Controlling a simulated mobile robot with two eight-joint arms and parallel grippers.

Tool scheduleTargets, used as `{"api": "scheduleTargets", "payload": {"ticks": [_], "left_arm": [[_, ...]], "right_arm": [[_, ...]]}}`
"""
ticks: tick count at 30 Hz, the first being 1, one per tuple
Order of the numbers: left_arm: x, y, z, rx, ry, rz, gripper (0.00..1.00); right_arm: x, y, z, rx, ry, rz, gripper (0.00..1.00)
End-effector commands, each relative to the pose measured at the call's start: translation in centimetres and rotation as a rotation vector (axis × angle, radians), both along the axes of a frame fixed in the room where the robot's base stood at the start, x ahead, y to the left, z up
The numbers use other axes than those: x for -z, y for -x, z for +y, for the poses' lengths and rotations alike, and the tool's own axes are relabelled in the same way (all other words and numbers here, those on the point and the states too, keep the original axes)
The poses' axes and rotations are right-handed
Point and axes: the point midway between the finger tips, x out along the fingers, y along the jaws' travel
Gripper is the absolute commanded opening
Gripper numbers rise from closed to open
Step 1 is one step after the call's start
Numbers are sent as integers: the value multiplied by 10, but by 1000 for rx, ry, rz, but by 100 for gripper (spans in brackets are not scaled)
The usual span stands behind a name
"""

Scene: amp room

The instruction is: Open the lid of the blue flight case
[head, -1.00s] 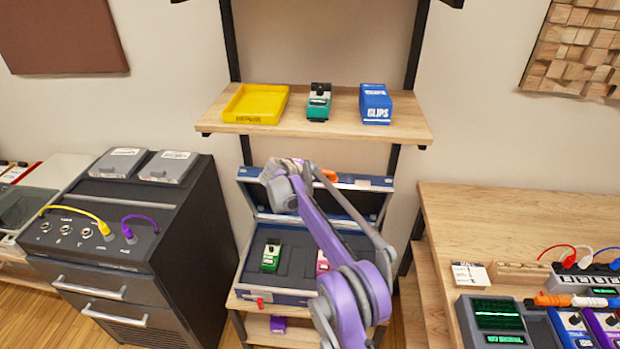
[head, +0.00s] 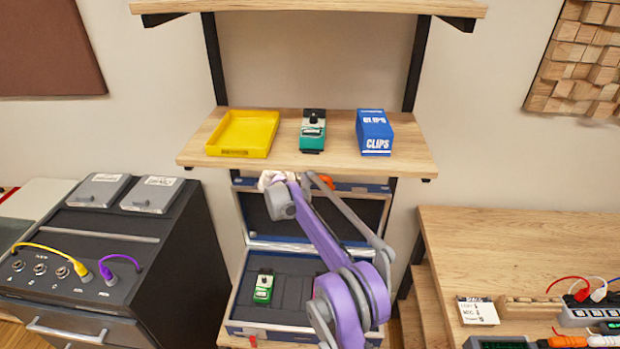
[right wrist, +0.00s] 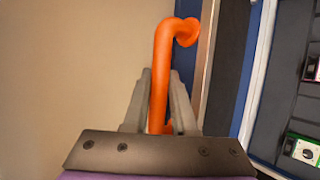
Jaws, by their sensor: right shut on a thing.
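The blue flight case (head: 280,334) sits on a low shelf of the rack, with its dark interior showing. Its lid (head: 362,212) stands raised at the back, roughly upright. An orange handle (right wrist: 162,65) is on the lid's edge; a bit of it shows in the head view (head: 325,180). My right gripper (right wrist: 160,92) is shut on the orange handle, with a finger on each side of it. In the head view my purple right arm crosses in front of the case and hides part of the lid and interior. My left gripper is not in view.
A green pedal (head: 263,287) lies in the case. The shelf (head: 195,152) above the lid holds a yellow tray (head: 243,134), a teal pedal (head: 312,131) and a blue clips box (head: 374,133). A dark cabinet (head: 190,240) stands left, a wooden bench (head: 540,245) right.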

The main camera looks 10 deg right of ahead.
Motion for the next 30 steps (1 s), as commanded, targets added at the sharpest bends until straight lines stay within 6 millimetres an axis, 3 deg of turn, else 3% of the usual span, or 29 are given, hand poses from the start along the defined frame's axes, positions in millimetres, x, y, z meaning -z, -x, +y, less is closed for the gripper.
{"api": "scheduleTargets", "payload": {"ticks": [2,3,8,20,28,30], "left_arm": [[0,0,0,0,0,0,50],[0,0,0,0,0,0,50],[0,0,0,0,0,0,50],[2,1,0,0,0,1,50],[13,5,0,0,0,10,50],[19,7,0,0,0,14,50]], "right_arm": [[1,0,0,1,-2,1,0],[1,0,0,1,-2,1,27],[1,0,0,1,-1,0,55],[-2,4,4,0,-1,2,55],[-28,36,36,-2,0,2,55],[-25,49,49,-5,0,2,55]]}}
